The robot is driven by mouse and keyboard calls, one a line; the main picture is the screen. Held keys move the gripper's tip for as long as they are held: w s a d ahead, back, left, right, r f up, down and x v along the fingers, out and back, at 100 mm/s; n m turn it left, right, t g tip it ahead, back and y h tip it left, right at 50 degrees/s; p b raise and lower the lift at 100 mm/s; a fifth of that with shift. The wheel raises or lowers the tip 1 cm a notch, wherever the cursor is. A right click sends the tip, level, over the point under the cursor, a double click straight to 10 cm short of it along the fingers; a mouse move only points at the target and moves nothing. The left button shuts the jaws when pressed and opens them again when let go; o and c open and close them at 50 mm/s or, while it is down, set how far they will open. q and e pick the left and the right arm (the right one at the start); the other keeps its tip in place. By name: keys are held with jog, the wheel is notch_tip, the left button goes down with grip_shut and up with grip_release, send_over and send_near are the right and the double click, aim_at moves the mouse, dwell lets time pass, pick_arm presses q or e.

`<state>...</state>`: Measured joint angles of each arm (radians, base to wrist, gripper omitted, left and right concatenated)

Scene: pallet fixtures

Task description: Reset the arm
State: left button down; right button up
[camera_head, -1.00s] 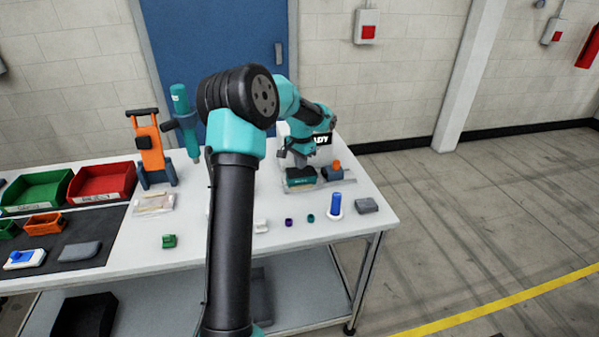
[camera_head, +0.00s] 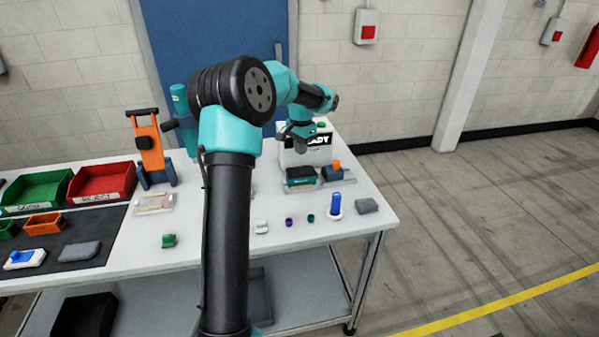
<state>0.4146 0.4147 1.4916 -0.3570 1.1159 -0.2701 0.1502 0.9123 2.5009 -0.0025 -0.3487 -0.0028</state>
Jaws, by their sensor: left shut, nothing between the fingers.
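My left arm rises from the bottom of the head view, bends at a large black elbow and reaches over the back of the white table (camera_head: 190,235). My left gripper (camera_head: 299,148) hangs at its end, shut and empty, small in the picture. My right gripper is not in view.
A grey block with an orange knob (camera_head: 333,172) stands beside the fixture. A blue peg (camera_head: 335,204) stands upright on a white base near the table's right end. An orange stand (camera_head: 151,148), a red bin (camera_head: 101,183) and a green bin (camera_head: 36,191) are at left.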

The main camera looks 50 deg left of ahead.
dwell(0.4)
